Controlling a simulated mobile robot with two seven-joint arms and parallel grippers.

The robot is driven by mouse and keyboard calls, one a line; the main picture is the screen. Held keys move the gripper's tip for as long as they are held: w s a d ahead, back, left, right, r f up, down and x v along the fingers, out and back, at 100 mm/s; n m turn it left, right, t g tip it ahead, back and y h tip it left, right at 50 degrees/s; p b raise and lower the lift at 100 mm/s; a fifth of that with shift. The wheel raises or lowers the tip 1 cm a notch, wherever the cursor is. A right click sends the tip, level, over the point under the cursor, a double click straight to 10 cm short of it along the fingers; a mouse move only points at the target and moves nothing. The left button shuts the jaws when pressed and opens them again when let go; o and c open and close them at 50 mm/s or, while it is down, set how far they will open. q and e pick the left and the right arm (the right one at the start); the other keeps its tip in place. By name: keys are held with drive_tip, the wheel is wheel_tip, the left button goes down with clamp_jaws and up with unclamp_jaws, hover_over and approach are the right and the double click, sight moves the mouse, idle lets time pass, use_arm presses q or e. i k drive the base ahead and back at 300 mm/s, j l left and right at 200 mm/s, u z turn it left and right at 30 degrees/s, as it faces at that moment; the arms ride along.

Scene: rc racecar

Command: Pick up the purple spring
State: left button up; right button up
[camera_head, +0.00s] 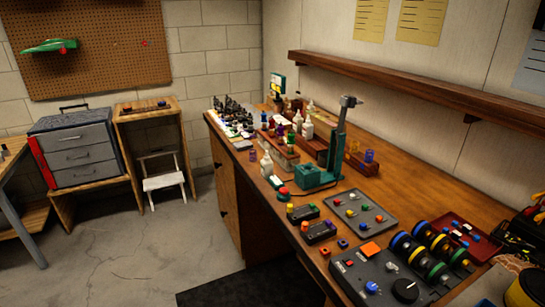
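A small purple upright piece (252,155), which may be the purple spring, stands near the left edge of the wooden workbench (420,190). A blue-violet piece (369,156) stands further right, beside the green press; at this size I cannot tell which of them is a coil. Neither of my grippers is in view, and nothing is seen being held.
A green press (318,178) rises from the bench middle. Small bottles (307,128) and wooden racks crowd behind it. A shelf (400,82) overhangs the bench.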

sight(255, 152)
drive_tip(key=j+z, duration=0.1)
drive_tip(key=z, duration=0.35)
drive_tip(key=i+j+z, duration=0.1)
drive_tip(key=z, duration=0.3)
drive_tip(key=j+z, duration=0.15)
drive_tip(key=z, duration=0.3)
drive_tip(key=j+z, duration=0.65)
drive_tip(key=j, duration=0.2)
drive_tip(key=j+z, duration=0.15)
drive_tip(key=j, duration=0.15)
drive_tip(key=k+j+z, duration=0.15)
drive_tip(key=j, duration=0.15)
drive_tip(key=k+j+z, duration=0.1)
drive_tip(key=j, duration=0.15)
drive_tip(key=k+j, duration=0.15)
drive_tip(key=j, duration=0.2)
drive_tip(key=k+j+z, duration=0.1)
drive_tip(key=j, duration=0.3)
drive_tip(key=k+j, duration=0.15)
drive_tip(key=j, duration=0.2)
drive_tip(key=k+j, duration=0.15)
drive_tip(key=j, duration=0.2)
drive_tip(key=k+j+z, duration=0.1)
drive_tip(key=j, duration=0.6)
drive_tip(key=i, duration=0.3)
